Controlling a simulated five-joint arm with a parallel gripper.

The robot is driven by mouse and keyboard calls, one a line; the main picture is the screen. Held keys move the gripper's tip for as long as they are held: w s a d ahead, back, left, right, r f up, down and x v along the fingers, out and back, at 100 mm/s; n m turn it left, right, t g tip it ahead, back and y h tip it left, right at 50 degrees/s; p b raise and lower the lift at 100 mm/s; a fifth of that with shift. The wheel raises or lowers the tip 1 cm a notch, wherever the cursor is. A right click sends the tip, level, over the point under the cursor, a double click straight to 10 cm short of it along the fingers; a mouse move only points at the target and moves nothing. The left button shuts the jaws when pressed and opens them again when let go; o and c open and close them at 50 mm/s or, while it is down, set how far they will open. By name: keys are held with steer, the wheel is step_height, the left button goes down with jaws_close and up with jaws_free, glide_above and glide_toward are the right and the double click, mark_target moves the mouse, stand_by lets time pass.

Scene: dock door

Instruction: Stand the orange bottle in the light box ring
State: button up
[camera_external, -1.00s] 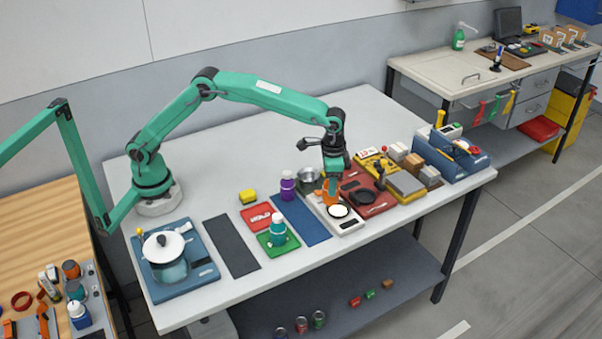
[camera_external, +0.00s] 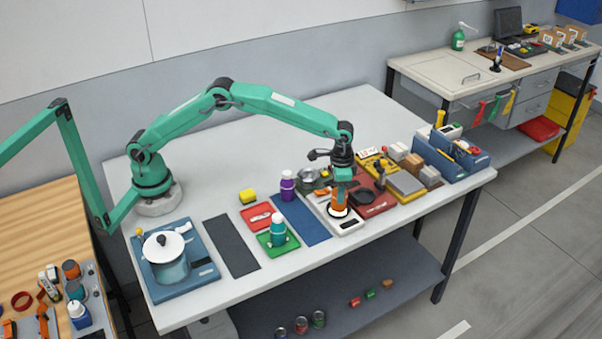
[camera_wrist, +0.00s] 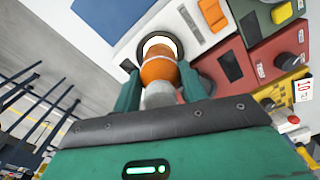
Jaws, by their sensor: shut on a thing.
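The orange bottle (camera_external: 339,196) is upright between the fingers of my gripper (camera_external: 342,184), over the white light box (camera_external: 349,227). In the wrist view the orange bottle (camera_wrist: 158,68) is between the two green fingers of my gripper (camera_wrist: 157,88), its pale end towards the camera. The light box (camera_wrist: 192,18) carries a dark ring (camera_wrist: 177,45) with a bright white centre. The bottle's far end overlaps the ring, and the bright centre shows beyond it. I cannot tell whether the bottle touches the light box.
A red tray (camera_external: 378,205) lies close to the right of the light box. A blue mat (camera_external: 303,222) lies to its left. The table's front edge is close by.

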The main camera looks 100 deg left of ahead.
steer(key=shift+f, duration=0.25)
steer(key=shift+f, duration=0.35)
steer(key=o, duration=1.1)
step_height(320, 180, up, 13)
steer(key=shift+f, duration=0.2)
stand_by(0.4)
